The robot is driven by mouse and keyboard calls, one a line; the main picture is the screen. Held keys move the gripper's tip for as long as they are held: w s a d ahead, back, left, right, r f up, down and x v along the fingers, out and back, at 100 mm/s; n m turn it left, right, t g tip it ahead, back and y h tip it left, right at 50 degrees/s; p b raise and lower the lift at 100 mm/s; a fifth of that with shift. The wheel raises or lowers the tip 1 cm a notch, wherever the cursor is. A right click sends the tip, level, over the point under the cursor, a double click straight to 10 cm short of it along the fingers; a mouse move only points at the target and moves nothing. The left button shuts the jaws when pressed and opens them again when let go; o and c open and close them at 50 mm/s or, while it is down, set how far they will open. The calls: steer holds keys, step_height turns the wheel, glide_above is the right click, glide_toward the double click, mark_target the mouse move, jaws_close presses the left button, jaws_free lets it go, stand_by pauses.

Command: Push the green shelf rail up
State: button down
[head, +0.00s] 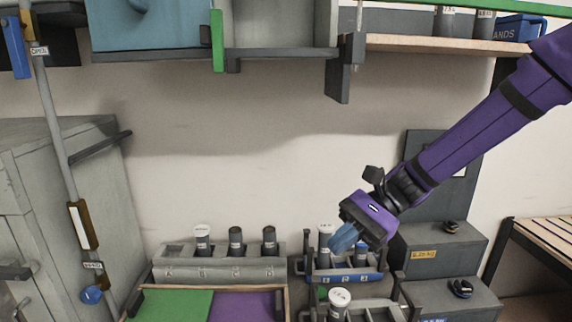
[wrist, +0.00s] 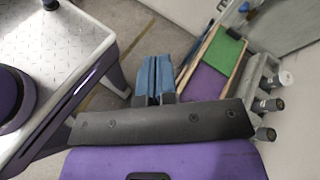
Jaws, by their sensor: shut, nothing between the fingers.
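A long green rail (head: 500,6) runs along the top right edge of the head view, above the wooden shelf; its left end and upper side are cut off by the frame. A separate upright green bar (head: 217,40) stands at the front of the upper cabinet, left of centre. I cannot tell for certain which of the two is the shelf rail. My gripper (head: 345,238), with blue fingers, points down and left over the blue rack, far below both and apart from them. In the wrist view its fingers (wrist: 153,78) are together and empty. No rail shows clearly there.
A wooden shelf (head: 430,44) holds dark containers and a blue bin (head: 518,28). A dark bracket (head: 345,68) hangs at its left end. A blue rack (head: 345,276) with canisters lies under my gripper. Grey stepped blocks (head: 437,245) stand to its right. The wall between is bare.

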steer(key=s+d+r+n+t+h, duration=0.2)
steer(key=s+d+r+t+h, duration=0.1)
steer(key=d, duration=0.4)
steer(key=s+d+r+n+t+h, duration=0.3)
steer(key=s+d+r+t+h, duration=0.1)
steer(key=d, duration=0.3)
steer(key=s+d+r+n+t+h, duration=0.2)
steer(key=s+d+r+t+h, duration=0.1)
steer(key=s+d+t+h, duration=0.1)
steer(key=s+d+t, duration=0.1)
steer(key=s+d, duration=0.1)
steer(key=d, duration=0.1)
steer(key=shift+r+n+h, duration=0.25)
steer(key=shift+n+h, duration=0.15)
